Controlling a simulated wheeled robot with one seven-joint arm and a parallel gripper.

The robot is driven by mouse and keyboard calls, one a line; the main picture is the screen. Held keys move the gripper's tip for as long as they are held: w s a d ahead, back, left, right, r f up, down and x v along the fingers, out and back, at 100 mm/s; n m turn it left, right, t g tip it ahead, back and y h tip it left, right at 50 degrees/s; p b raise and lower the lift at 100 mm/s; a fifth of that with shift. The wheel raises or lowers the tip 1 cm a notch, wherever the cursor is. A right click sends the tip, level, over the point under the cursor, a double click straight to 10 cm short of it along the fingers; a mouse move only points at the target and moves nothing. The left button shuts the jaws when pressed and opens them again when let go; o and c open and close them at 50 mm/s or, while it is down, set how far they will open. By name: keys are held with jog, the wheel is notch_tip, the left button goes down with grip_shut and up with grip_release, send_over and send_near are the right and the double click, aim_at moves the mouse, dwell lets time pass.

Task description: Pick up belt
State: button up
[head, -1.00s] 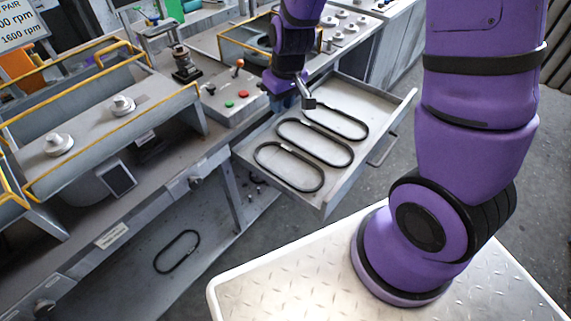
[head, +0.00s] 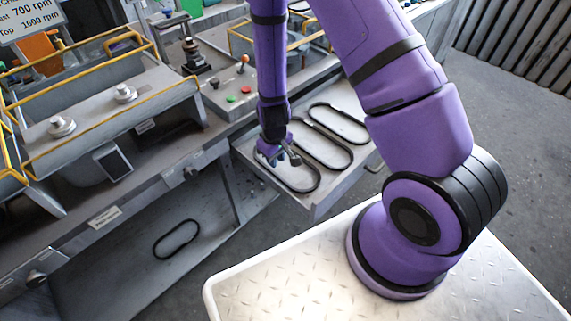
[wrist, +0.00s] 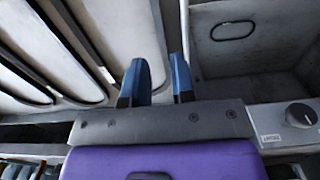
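Three black oval belts lie side by side in an open grey drawer (head: 325,203): a near belt (head: 318,181), a middle belt (head: 351,157) and a far belt (head: 340,106). Another black belt (head: 198,229) lies on the lower shelf; it also shows in the wrist view (wrist: 233,38). My gripper (head: 289,157) is over the near belt's far left part and hides some of it. I cannot tell the exact height of the fingers above the drawer.
A workbench with yellow-railed housings (head: 95,105), a control panel with buttons (head: 232,92) and a dark fixture (head: 194,58) stands to the left. Grey floor (head: 500,110) is clear at right.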

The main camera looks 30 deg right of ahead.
aim_at(275, 176)
jog(key=shift+w+a+f, duration=0.1)
jog(key=shift+w+f, duration=0.05)
jog(key=shift+f, duration=1.65)
jog(key=shift+w+f, duration=0.15)
jog(key=shift+f, duration=1.65)
jog(key=shift+c, duration=0.2)
grip_shut()
